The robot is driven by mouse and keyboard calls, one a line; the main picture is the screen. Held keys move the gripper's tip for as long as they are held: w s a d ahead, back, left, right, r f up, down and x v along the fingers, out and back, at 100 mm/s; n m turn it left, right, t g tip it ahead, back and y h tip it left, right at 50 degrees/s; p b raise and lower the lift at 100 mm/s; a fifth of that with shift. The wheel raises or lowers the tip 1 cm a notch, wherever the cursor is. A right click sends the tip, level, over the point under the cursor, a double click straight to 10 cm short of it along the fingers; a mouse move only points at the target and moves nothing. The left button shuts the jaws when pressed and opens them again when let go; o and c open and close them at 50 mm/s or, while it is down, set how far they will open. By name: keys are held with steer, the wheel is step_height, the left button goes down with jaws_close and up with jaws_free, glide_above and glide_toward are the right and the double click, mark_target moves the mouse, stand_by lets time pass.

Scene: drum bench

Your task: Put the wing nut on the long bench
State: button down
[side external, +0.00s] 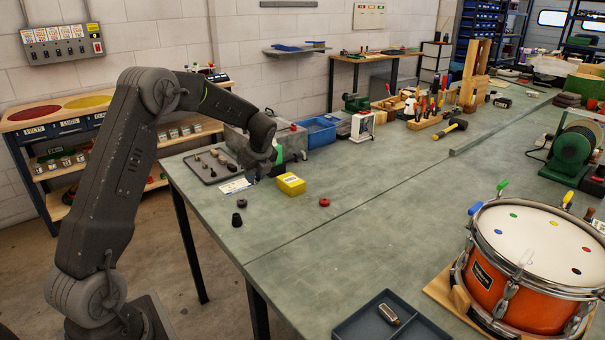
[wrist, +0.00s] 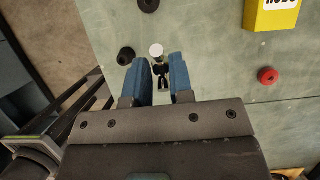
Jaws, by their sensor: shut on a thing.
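My gripper (wrist: 160,82) is shut on a small part with a pale round end and a dark body, seen between the blue fingers in the wrist view. It seems to be the wing nut (wrist: 157,52), but its wings are hard to make out. In the side view my gripper (side external: 263,168) is near the bench's far left end, between the parts tray and the yellow box, and the held part cannot be made out there. The long bench (side external: 370,185) has a grey-green top, which also shows under my gripper in the wrist view (wrist: 215,60).
A dark tray (side external: 231,181) of small parts lies left of my gripper. A yellow box (side external: 291,184), a red piece (side external: 324,202) and black pieces (side external: 236,219) stand nearby. An orange drum (side external: 490,285) and a blue-grey tray (side external: 359,328) are nearer the camera. The bench's middle is mostly clear.

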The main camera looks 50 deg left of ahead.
glide_above(291, 213)
steer(key=d, duration=0.1)
step_height(291, 213, down, 7)
steer(key=shift+d+r, duration=0.15)
steer(key=shift+r, duration=0.05)
steer(key=shift+f, duration=2)
steer(key=c, duration=1)
jaws_free()
steer(key=shift+f, duration=0.15)
